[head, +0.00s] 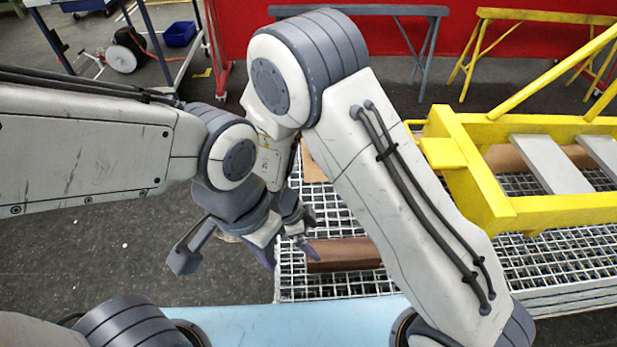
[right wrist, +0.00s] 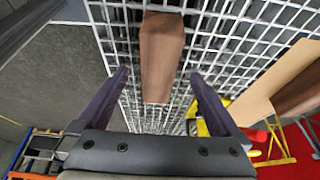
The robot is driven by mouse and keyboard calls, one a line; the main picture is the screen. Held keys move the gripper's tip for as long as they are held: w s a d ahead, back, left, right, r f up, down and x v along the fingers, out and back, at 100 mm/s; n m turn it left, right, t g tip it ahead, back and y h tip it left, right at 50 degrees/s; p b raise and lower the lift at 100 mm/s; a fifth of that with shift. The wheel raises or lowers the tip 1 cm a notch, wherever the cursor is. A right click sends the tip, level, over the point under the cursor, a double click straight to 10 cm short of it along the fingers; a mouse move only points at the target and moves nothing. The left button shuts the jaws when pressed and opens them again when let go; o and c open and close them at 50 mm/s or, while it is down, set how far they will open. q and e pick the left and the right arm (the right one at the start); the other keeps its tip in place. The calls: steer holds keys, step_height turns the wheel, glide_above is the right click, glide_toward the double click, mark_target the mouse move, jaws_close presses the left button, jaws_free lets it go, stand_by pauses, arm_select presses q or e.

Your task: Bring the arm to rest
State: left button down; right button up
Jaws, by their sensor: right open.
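My right arm rises from the lower right in the head view and bends down to my right gripper (head: 309,230), which is low over the grating beside a brown wooden block (head: 345,255). In the right wrist view its purple fingers (right wrist: 158,76) are spread apart, with the brown block (right wrist: 162,50) seen beyond and between them; nothing is gripped. My left arm comes in from the left. The two wrists overlap closely in the head view.
The white grating (head: 300,290) stands on a pallet-like stack, with a yellow boom frame (head: 490,190) on its right. A light blue surface (head: 270,325) lies in front. Yellow (head: 480,50) and grey (head: 428,45) trestles and a cart with a blue bin (head: 180,34) stand behind.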

steer(key=w+d+r+n+t+y, duration=0.3)
steer(key=w+r+n+t+y, duration=0.15)
steer(key=w+r+n, duration=0.5)
steer(key=s+d+r+n+g, duration=0.2)
steer(key=s+d+r+n, duration=0.5)
steer(key=s+d+n, duration=0.4)
steer(key=s+a+r+n+g+p, duration=0.2)
steer(key=s+a+r+n+p, duration=0.3)
steer(key=s+a+r, duration=0.6)
steer(key=shift+s+a+y, duration=0.45)
steer(key=shift+s+a, duration=0.45)
steer(key=shift+s, duration=0.1)
